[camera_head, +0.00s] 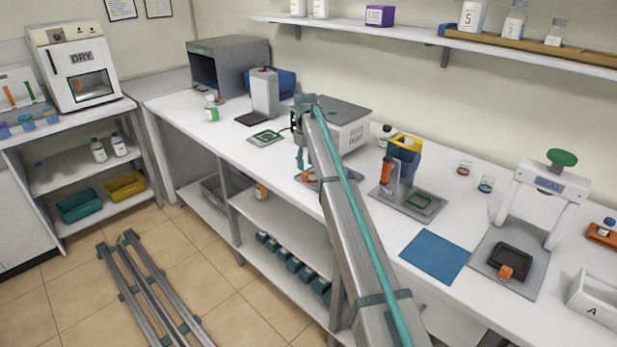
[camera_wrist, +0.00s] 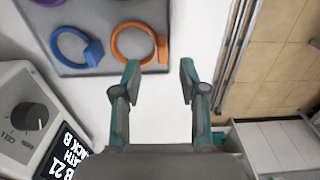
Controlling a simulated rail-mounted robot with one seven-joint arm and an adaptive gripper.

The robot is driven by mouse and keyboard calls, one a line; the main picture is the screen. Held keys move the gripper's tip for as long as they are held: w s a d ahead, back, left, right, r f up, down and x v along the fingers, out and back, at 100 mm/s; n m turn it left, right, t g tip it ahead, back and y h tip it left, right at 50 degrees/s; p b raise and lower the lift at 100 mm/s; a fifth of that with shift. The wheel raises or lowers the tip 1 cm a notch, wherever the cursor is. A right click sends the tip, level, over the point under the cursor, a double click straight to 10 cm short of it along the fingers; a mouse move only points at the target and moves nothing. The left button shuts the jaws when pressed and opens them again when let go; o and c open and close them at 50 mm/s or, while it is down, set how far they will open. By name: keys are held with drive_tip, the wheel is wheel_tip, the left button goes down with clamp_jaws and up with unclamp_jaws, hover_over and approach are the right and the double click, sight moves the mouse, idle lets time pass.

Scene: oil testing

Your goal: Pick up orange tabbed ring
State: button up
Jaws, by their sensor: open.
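The orange tabbed ring (camera_wrist: 118,36) lies flat on a grey plate (camera_wrist: 100,12) in the wrist view, its tab (camera_wrist: 162,50) at the plate's edge. A small orange shape (camera_head: 307,177) shows below my gripper in the head view, partly hidden by my arm. My gripper (camera_wrist: 158,70) is open and empty. Its left fingertip is just below the ring in the picture, and the tab lies between the lines of the two fingers. My gripper also shows in the head view (camera_head: 300,158), pointing down above the bench.
A blue tabbed ring (camera_wrist: 56,46) lies left of the orange one, with part of a purple ring (camera_wrist: 45,2) at the top left. A white device with a knob and screen (camera_wrist: 32,115) stands at the left. The bench's front edge and floor (camera_wrist: 275,40) are at the right.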

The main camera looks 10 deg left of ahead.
sight(305, 173)
drive_tip(key=shift+a+f+p, duration=0.2)
drive_tip(key=shift+f+p, duration=0.85)
drive_tip(key=shift+f, duration=1.75)
clamp_jaws()
